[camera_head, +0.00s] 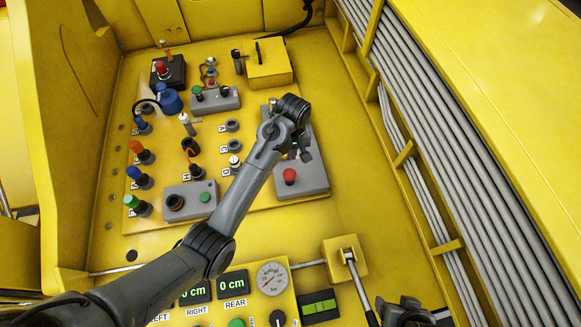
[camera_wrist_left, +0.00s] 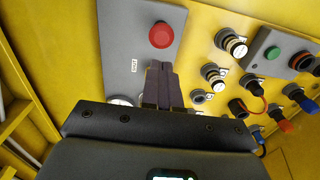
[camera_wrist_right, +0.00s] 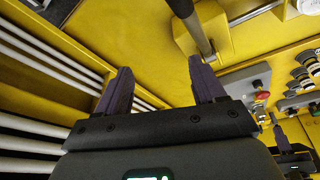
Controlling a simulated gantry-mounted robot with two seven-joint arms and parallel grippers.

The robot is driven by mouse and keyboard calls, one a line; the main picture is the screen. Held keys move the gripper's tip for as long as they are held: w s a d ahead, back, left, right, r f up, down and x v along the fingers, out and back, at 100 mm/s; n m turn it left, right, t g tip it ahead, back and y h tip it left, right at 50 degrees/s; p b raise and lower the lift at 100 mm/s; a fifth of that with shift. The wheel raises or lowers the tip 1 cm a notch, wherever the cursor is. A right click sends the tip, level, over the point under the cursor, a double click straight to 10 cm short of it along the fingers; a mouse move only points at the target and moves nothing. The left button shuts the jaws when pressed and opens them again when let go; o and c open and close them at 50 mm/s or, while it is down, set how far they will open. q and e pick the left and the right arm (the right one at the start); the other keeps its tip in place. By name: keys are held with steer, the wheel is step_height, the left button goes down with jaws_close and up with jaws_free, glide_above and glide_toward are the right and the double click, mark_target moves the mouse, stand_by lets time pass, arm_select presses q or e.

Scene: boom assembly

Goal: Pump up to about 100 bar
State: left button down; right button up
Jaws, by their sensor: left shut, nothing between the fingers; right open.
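The pump lever, a grey rod (camera_head: 359,287), leans out of a yellow block (camera_head: 338,262) at the lower right of the head view. The round pressure gauge (camera_head: 271,278) is left of it; its reading is too small to tell. My right gripper (camera_head: 405,312) is at the bottom edge, right of the lever. In the right wrist view its two fingers (camera_wrist_right: 160,82) are apart and empty; the lever (camera_wrist_right: 191,22) is ahead of them, not between them. My left gripper (camera_head: 303,155) is over the grey box with the red button (camera_head: 289,176). Its fingers (camera_wrist_left: 158,85) are shut and empty.
A panel of coloured connectors (camera_head: 140,176) and switch boxes lies left of my left arm. Displays reading 0 cm (camera_head: 231,285) are beside the gauge. Grey pipes (camera_head: 445,150) run along the right side. Bare yellow floor lies between the button box and the lever.

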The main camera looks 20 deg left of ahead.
mark_target(290, 173)
arm_select(q)
step_height(290, 173, down, 11)
steer(key=shift+s+a+r+p, duration=0.1)
steer(key=shift+p, duration=0.75)
arm_select(e)
step_height(290, 173, up, 2)
